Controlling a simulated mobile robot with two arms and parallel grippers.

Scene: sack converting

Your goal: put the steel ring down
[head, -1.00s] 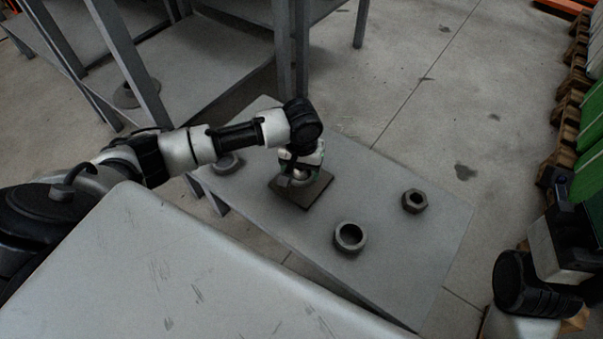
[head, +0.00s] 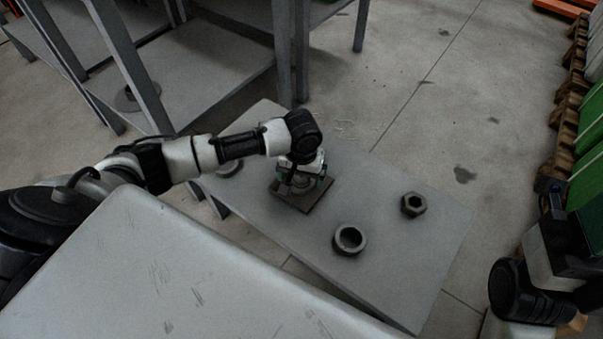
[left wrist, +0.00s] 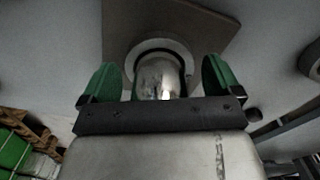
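The steel ring (left wrist: 160,45) lies around a shiny round-topped post (left wrist: 160,78) on a dark square plate (left wrist: 112,20), as the left wrist view shows. In the head view the plate (head: 318,205) lies on the low grey table, and the ring is mostly hidden by the gripper. My left gripper (head: 300,184) is over the plate with its green fingers spread. In the left wrist view the fingers (left wrist: 160,80) stand on either side of the post and ring, with a gap on both sides. My right arm shows at the lower right, but its gripper does not show.
A pale worktop (head: 170,270) is nearest. A grey steel frame (head: 285,50) stands behind, and pallets (head: 567,120) stand at the right.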

